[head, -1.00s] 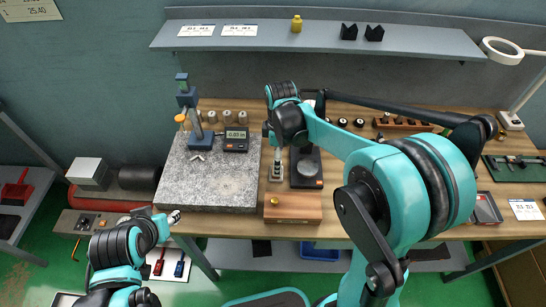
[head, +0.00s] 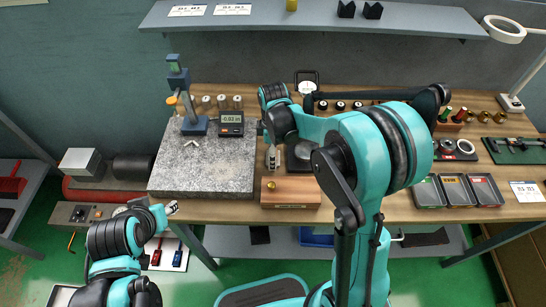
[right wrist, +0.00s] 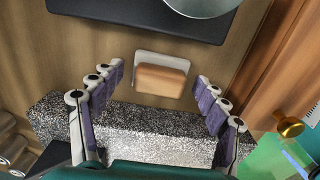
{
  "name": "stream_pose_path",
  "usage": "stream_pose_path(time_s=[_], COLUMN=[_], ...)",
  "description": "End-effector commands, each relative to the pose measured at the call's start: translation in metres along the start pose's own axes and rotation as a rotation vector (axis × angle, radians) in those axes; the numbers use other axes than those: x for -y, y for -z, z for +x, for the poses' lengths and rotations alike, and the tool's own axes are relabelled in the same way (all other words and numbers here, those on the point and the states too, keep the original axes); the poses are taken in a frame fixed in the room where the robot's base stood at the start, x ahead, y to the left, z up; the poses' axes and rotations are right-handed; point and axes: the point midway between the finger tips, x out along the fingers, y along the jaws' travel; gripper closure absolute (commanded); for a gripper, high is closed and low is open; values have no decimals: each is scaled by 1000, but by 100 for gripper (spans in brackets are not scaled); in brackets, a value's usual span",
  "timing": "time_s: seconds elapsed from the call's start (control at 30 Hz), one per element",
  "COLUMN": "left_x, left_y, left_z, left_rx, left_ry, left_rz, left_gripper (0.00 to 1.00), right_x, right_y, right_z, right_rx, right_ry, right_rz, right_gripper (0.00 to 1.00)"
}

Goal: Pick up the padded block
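The padded block (right wrist: 162,80), a small tan-orange block with a pale white plate or pad along one side, lies on the wooden bench top in the right wrist view. My right gripper (right wrist: 158,92) is open, with one finger on each side of the block and visible gaps to both. In the head view my right gripper (head: 272,158) points down between the granite plate and a black stand; I cannot make out the block there. My left gripper (head: 171,208) is in front of the bench's left part, too small to judge its opening.
The granite plate (head: 205,178) lies left of the right gripper. A wooden box (head: 298,192) with a brass knob (head: 271,185) is close in front. The black stand (head: 301,157) is close on the right. Several shallow trays (head: 458,190) lie further right.

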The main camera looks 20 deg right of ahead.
Motion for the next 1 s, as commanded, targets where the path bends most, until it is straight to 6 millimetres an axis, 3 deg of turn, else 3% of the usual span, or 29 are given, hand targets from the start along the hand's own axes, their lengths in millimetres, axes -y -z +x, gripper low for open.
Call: stream_pose_path(time_s=[0.03,0.13,0.17,0.57,0.83,1.0], left_x=[0,0,0,0,0,0], left_y=[0,0,0,2,12,19], left_z=[0,0,0,-2,-17,-27], left_rx=[0,0,0,0,0,0], left_ry=[0,0,0,0,0,0], left_rz=[0,0,0,0,0,0], left_gripper=[60,60,60,60,60,60], right_x=[0,0,0,0,0,25], right_y=[0,0,0,0,0,-33], right_z=[0,0,0,-6,-47,-68], right_rx=[0,0,0,0,0,0], right_ry=[0,0,0,0,0,0], right_rz=[0,0,0,0,0,3], right_gripper=[46,73,74,74,74,74])
